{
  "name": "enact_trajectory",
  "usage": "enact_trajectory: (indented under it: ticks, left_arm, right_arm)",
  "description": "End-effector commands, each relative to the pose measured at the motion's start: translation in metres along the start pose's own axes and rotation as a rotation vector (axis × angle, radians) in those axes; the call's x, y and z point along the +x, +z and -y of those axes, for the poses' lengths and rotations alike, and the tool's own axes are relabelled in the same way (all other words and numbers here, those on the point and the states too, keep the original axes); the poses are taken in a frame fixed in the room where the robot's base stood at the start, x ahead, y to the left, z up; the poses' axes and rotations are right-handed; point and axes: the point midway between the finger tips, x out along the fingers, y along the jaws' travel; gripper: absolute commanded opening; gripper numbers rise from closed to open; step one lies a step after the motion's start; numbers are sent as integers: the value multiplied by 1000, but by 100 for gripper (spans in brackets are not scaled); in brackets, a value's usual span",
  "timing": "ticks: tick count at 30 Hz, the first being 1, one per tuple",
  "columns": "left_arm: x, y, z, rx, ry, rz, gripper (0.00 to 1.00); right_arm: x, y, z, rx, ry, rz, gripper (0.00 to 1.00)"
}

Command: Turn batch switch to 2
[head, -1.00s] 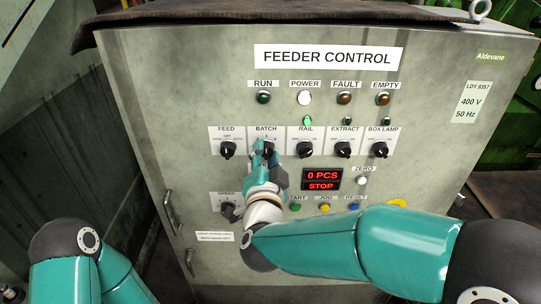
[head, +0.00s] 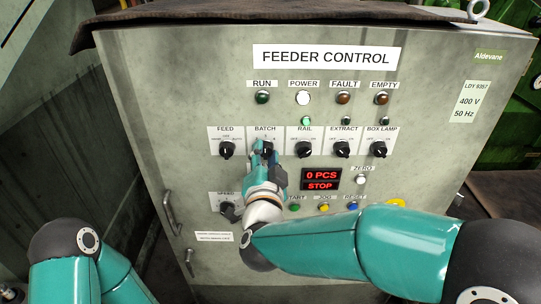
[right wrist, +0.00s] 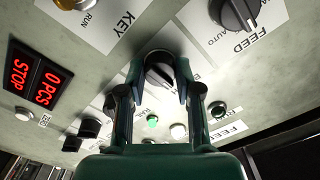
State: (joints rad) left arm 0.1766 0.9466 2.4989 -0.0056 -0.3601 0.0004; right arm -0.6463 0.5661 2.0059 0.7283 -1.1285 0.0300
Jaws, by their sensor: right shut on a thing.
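The batch switch (head: 267,149) is a black rotary knob under the BATCH label, second from the left in the upper row of knobs on the grey feeder control cabinet. My right gripper (head: 263,152) is at it from below, its fingers partly covering the knob. In the right wrist view the batch knob (right wrist: 159,70) sits between the two fingertips of my right gripper (right wrist: 158,82), shut on it. The knob's exact pointer position is hard to read. My left arm shows at the lower left, but its gripper is out of frame.
The feed knob (head: 227,149) and rail knob (head: 304,149) stand close on either side. The speed knob (head: 229,211) is below left. A red display (head: 321,180) reads 0 PCS, STOP. Push buttons sit below it, near my right forearm. A door handle (head: 170,212) projects at the cabinet's left.

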Motion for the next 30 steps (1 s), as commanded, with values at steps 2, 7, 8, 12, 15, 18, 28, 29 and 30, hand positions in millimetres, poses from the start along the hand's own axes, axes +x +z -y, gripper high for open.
enact_trajectory:
  ticks: [2,7,8,12,15,18,28,29,30]
  left_arm:
    - [0,0,0,0,0,0,40]
    - [1,0,0,0,0,0,40]
    - [1,0,0,0,0,0,40]
    - [1,0,0,0,0,0,40]
    - [1,0,0,0,0,0,40]
    - [0,0,0,0,0,0,40]
    - [-4,0,-2,0,0,0,40]
    - [-5,0,-2,0,0,0,40]
    - [-5,0,-2,0,0,0,40]
  right_arm:
    - [-1,5,-3,-13,6,13,0]
    - [-1,6,-3,-39,6,14,0]
    - [-1,6,-4,-47,6,15,0]
    - [-1,6,-4,-97,6,16,0]
    - [-1,6,-4,-155,6,16,0]
    - [-1,6,-4,-232,5,17,0]
    - [-1,6,-5,-515,4,18,0]
    - [-1,6,-5,-538,4,19,0]
    - [-1,6,-5,-567,4,19,0]
